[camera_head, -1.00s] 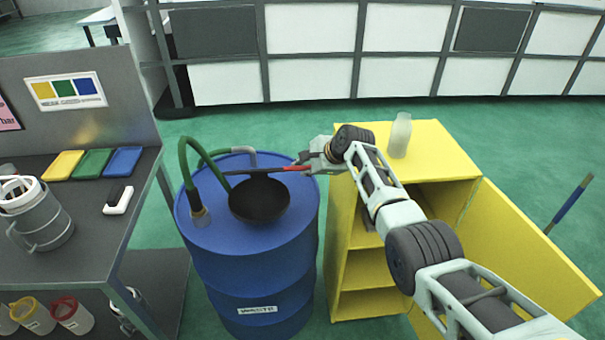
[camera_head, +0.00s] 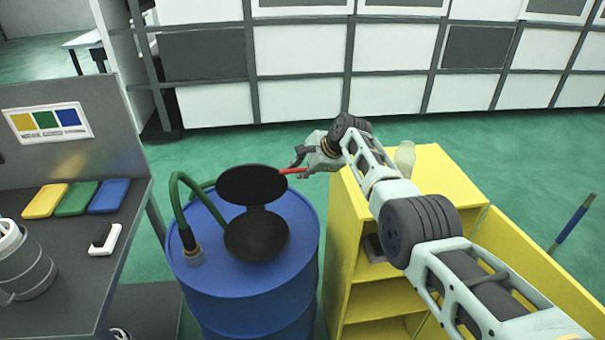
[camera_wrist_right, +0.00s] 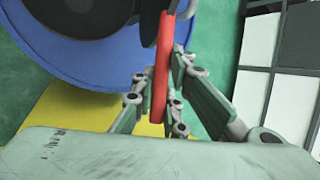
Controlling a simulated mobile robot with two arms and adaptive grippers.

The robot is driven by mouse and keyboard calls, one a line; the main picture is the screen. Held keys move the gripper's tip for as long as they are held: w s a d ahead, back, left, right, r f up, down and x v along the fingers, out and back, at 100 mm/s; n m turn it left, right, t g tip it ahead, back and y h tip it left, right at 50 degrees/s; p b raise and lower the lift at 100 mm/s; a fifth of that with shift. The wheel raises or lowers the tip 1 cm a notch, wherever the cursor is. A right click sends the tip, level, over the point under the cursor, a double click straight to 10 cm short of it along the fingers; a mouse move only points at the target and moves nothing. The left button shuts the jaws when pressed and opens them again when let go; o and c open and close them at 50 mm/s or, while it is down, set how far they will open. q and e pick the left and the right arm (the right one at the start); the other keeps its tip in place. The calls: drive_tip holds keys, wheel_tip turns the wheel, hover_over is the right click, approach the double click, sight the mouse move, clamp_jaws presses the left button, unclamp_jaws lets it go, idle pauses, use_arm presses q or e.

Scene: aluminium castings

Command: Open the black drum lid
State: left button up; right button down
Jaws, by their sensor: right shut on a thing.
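The black drum lid (camera_head: 252,184) stands raised and tilted up above the black round funnel (camera_head: 257,236) on top of the blue drum (camera_head: 290,215). A red handle (camera_head: 293,171) sticks out from the lid's right side. My right gripper (camera_head: 302,166) is at that handle. In the right wrist view the fingers (camera_wrist_right: 158,98) are shut around the red handle (camera_wrist_right: 161,75), with the blue drum top (camera_wrist_right: 75,62) beyond. My left gripper is in neither view.
A green hose (camera_head: 176,200) arches on the drum's left side. A yellow cabinet (camera_head: 345,225) with an open door stands right of the drum, with a pale bottle (camera_head: 404,157) on top. A grey bench (camera_head: 85,240) with coloured trays stands at left.

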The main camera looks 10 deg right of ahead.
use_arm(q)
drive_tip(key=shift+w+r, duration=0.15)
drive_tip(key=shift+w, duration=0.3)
use_arm(e)
drive_tip(key=shift+w+r, duration=0.2)
drive_tip(key=shift+w, duration=0.35)
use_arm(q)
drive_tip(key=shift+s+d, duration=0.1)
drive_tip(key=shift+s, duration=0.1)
use_arm(e)
drive_tip(key=c, duration=1.8)
unclamp_jaws()
drive_tip(key=shift+d, duration=0.1)
drive_tip(key=v, duration=1.2)
drive_tip(key=shift+f, duration=0.1)
